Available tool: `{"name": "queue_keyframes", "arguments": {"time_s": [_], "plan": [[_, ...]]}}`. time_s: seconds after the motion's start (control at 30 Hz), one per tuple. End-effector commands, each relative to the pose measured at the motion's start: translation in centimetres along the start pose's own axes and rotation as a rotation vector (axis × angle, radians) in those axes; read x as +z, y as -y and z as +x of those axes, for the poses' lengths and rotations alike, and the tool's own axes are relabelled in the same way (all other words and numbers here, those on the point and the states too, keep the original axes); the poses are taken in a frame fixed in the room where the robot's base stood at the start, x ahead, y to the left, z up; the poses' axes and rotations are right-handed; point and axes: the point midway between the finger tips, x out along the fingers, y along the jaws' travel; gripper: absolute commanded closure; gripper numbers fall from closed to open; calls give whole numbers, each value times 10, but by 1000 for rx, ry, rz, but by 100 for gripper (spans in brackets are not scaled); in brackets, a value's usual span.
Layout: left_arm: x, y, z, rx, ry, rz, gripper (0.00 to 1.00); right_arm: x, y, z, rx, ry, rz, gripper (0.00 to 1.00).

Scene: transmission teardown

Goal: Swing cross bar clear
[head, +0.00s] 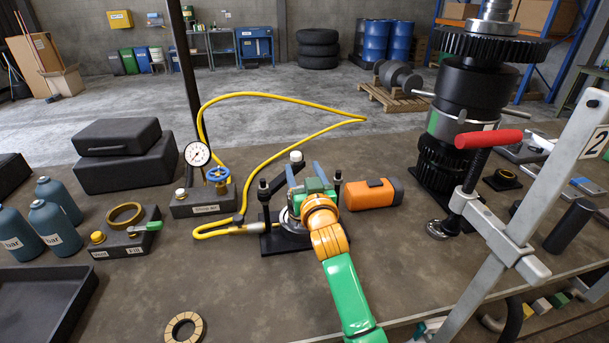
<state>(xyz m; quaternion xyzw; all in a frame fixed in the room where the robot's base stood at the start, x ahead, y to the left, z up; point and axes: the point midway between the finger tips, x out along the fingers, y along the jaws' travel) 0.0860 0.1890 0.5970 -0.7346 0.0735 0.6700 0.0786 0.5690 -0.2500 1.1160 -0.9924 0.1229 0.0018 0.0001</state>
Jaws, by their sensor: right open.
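A press-like fixture (268,243) stands on a black base at the middle of the bench. It has a dark post with a black top (263,184) on the left and another (338,174) on the right. A pale knob (296,156) shows between them. The cross bar cannot be made out clearly; my right gripper covers most of the space between the posts. My right gripper (304,170), on a green and orange arm, is open over the fixture, its two blue-grey fingers either side of the knob. Contact cannot be told. My left gripper is not in view.
An orange cylinder (369,194) lies just right of the fixture. A yellow hose (255,172) loops behind, beside a gauge block (203,203). A red-handled clamp (489,138) and a tall gear stack (466,98) stand right.

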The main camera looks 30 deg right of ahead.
Motion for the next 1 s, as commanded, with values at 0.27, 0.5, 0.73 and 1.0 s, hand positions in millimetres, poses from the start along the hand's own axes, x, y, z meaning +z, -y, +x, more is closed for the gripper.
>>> {"name": "queue_keyframes", "arguments": {"time_s": [0.27, 0.5, 0.73, 1.0], "plan": [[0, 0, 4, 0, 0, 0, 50, 1, 0, -18, 0, 2, 1, 34], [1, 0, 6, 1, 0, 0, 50, 0, 0, -17, -3, -2, -65, 34], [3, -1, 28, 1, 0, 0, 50, -6, 9, -12, -24, -46, -1117, 34], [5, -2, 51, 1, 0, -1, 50, 0, 7, -10, 4, -57, -2618, 34]]}}
